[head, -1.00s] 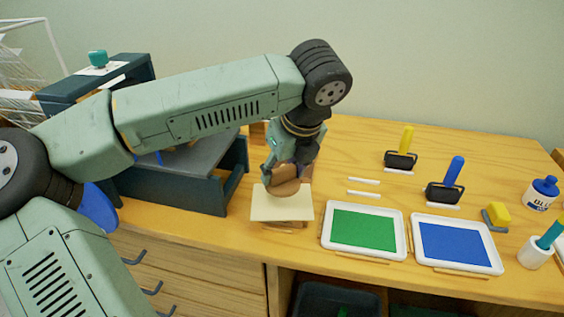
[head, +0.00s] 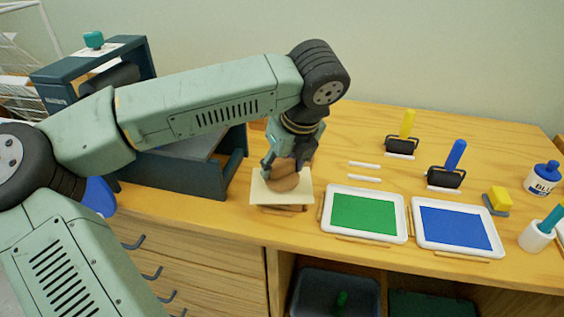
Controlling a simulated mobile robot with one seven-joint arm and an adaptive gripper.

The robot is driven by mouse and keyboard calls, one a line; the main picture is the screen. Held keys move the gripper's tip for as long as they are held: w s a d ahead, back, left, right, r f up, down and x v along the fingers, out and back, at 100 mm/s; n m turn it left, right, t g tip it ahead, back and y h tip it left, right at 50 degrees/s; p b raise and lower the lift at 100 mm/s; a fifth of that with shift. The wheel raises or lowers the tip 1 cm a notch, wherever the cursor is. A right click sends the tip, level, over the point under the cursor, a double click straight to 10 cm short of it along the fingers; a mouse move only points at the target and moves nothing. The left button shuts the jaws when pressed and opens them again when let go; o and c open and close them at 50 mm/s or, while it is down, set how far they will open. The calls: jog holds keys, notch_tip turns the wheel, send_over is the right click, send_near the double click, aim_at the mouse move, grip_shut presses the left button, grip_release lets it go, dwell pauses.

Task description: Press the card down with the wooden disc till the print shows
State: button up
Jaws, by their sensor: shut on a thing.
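In the head view a cream card (head: 262,194) lies flat on a low stack of wood at the table's front edge. A round brown wooden disc (head: 284,181) is over the card, in its middle and back part. My gripper (head: 284,166) points down from above and is shut on the disc. The disc seems to rest on the card, but I cannot tell whether it touches. The card's underside is hidden, and no print shows on its visible top face.
A green ink tray (head: 366,238) and a blue ink tray (head: 456,255) lie to the right. Two rollers (head: 447,179) (head: 402,146) stand behind them. A dark press (head: 190,185) stands close on the left. An open shelf with bins (head: 335,297) lies below.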

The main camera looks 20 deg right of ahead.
jog(key=shift+f+b, duration=0.55)
jog(key=shift+b, duration=0.1)
dwell(1.0)
jog(key=shift+r+p, duration=1.15)
jog(key=shift+r, duration=2.4)
